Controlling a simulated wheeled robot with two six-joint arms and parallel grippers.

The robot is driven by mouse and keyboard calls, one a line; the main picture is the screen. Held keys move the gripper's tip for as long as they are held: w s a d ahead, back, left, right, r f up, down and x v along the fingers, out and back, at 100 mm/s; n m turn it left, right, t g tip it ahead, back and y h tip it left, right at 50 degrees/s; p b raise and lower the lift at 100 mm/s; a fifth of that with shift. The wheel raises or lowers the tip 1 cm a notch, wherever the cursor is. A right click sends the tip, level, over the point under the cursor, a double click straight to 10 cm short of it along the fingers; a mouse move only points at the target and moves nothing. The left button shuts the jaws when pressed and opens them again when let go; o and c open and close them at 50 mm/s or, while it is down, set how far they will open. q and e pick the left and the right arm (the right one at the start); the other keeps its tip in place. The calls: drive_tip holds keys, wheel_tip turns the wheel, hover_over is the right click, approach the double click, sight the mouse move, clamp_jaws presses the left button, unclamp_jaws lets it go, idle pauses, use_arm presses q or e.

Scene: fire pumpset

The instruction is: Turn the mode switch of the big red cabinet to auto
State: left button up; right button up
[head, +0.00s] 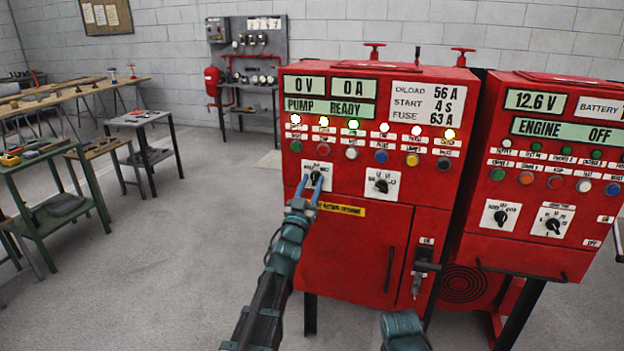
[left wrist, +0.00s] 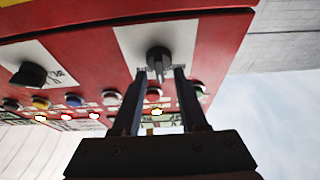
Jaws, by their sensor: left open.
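The big red cabinet (head: 345,255) stands ahead, with two rotary switches on white plates. The left black switch (head: 321,168), at my left gripper, also shows in the left wrist view (left wrist: 158,58). The right switch (head: 382,186) is dark too and shows at left in the left wrist view (left wrist: 30,75). The plate lettering is too small to read. My left gripper (head: 311,181) is open at the left switch. In the left wrist view its fingertips (left wrist: 160,72) lie on either side of the knob's lower end; contact cannot be told.
A second red cabinet (head: 540,195) with its own switches stands close on the right. A key-like handle (head: 420,268) sticks out of the big cabinet's lower front. Workbenches (head: 60,165) stand at left, with open floor (head: 180,270) between.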

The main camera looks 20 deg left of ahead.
use_arm(q)
drive_tip(key=shift+w+r, duration=0.1)
drive_tip(key=shift+w, duration=0.15)
clamp_jaws()
drive_tip(key=shift+m, duration=0.5)
drive_tip(key=m+h+p, duration=0.1)
drive_tip(key=m+h, duration=0.2)
drive_tip(key=m, duration=0.2)
drive_tip(key=shift+g, duration=0.3)
drive_tip(key=shift+m+g+h+p, duration=0.4)
drive_tip(key=shift+m+h, duration=0.3)
drive_tip(key=shift+m, duration=0.95)
drive_tip(key=shift+m+g+h+p, duration=0.4)
drive_tip(key=shift+m+h, duration=0.3)
drive_tip(key=shift+m, duration=0.95)
